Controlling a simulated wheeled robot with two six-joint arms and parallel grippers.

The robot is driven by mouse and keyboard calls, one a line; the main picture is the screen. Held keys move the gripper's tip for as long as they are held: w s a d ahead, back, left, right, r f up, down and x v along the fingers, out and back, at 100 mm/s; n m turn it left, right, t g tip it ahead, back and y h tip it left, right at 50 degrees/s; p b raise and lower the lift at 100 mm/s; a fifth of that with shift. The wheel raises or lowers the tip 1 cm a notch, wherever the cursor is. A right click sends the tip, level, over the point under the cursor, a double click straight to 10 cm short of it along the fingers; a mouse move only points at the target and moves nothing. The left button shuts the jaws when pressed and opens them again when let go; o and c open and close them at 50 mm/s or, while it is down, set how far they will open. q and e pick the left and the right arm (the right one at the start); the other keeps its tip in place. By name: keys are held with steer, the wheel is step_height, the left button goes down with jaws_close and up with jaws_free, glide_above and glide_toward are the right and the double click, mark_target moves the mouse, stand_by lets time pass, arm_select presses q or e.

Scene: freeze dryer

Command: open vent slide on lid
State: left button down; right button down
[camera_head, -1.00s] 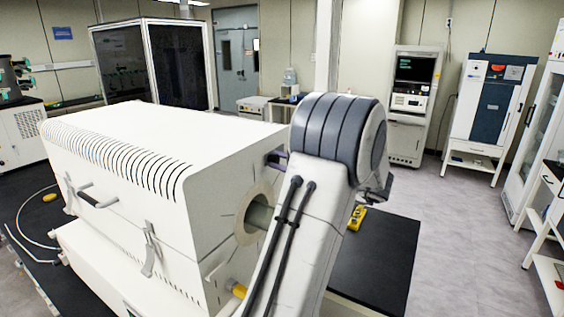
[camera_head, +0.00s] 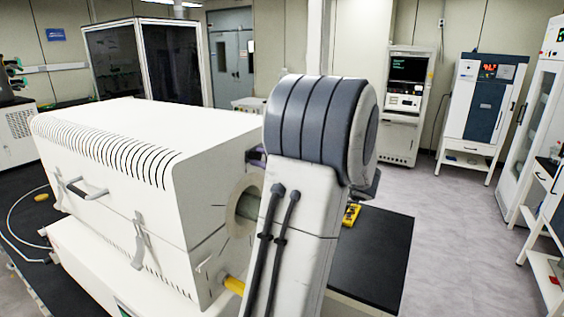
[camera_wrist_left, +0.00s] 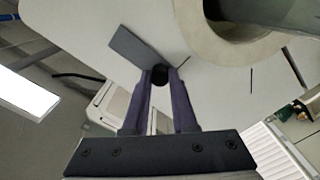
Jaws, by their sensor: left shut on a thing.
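The big white boxy machine (camera_head: 150,130), with a row of dark slots along its upper edge, fills the left half of the head view. Its end face carries a round beige collar (camera_head: 243,205). In the left wrist view a flat grey plate (camera_wrist_left: 135,46) lies on the pale end face, beside the collar (camera_wrist_left: 205,45). My left gripper (camera_wrist_left: 160,73) is shut on a small black knob (camera_wrist_left: 160,77) at the plate's lower end. In the head view only a purple bit of the left gripper (camera_head: 256,156) shows; my arm hides the rest. My right gripper is not in view.
A black bench top (camera_head: 370,255) with a yellow item (camera_head: 351,214) lies behind my arm. A latch (camera_head: 138,240) and a handle (camera_head: 92,192) project from the machine's long side. Tall cabinets (camera_head: 485,95) stand at the right beyond open floor (camera_head: 440,215).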

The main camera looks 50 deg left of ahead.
arm_select(q)
steer(key=shift+s+d+f, duration=0.1)
steer(key=shift+s+d, duration=0.05)
steer(key=shift+s, duration=0.3)
steer(key=c, duration=0.7)
jaws_free()
steer(key=shift+s+d, duration=0.1)
steer(key=shift+b+v, duration=2.1)
steer(key=shift+v, duration=3.1)
